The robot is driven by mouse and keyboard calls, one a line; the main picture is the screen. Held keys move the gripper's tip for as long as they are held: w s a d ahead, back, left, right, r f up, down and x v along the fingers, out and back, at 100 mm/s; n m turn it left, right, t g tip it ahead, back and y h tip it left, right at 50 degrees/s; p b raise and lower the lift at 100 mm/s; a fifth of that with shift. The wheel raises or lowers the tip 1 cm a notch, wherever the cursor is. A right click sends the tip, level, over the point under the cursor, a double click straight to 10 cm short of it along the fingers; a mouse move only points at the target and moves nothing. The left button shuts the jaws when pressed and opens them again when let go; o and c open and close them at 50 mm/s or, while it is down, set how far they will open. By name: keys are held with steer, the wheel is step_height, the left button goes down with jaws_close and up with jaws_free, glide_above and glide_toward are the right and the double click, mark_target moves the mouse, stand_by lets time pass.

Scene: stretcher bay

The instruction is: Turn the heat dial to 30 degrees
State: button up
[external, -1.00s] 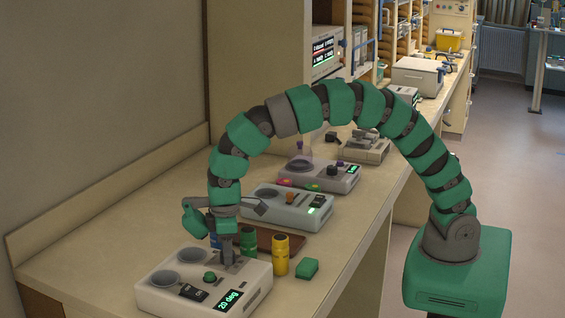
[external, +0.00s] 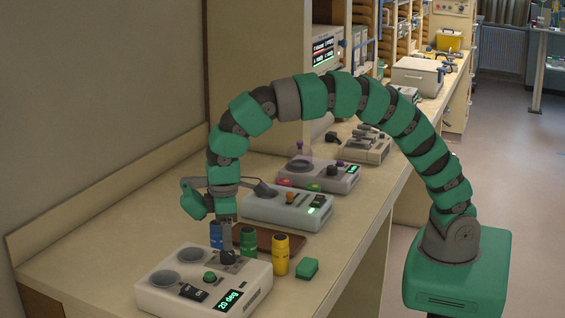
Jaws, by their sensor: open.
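The white heater unit (external: 255,286) sits at the near end of the bench. Its display (external: 230,300) reads "20 deg" in green. A dark dial (external: 228,257) stands on its back right part. My gripper (external: 227,238) points down just above the dial, its jaws open. The fingers are close to the dial's top, and I cannot tell whether they still touch it. The dial's pointer mark is too small to read.
The unit also has a green knob (external: 209,277), a black switch (external: 194,292) and two round wells. Blue (external: 216,234), green (external: 248,242) and yellow (external: 280,256) cylinders stand close behind, with a green block (external: 307,268) to the right. The bench's left side is clear.

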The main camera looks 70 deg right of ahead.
mark_target(227, 253)
step_height(227, 253, up, 9)
steer(key=shift+a, duration=0.2)
stand_by(0.6)
steer(key=w+d+r+m+t+y+b, duration=0.1)
steer(key=w+d+r+m+t, duration=0.2)
steer(key=d+r, duration=0.7)
steer(key=w+d+r+m+t+y, duration=0.1)
steer(key=w+d+r+t, duration=0.25)
steer(key=d+r, duration=0.65)
steer(key=s+d+r+m+t, duration=0.1)
steer(key=s+d+r+t, duration=0.3)
steer(key=d+r, duration=0.4)
steer(key=s+d+r+m+t+h+b, duration=0.1)
steer(key=s+d+r+t, duration=0.3)
steer(key=d+r, duration=0.5)
steer(key=shift+s+d+r+m+h, duration=0.2)
steer(key=shift+s+d+m+h, duration=0.15)
steer(key=shift+s, duration=0.9)
steer(key=shift+t, duration=0.25)
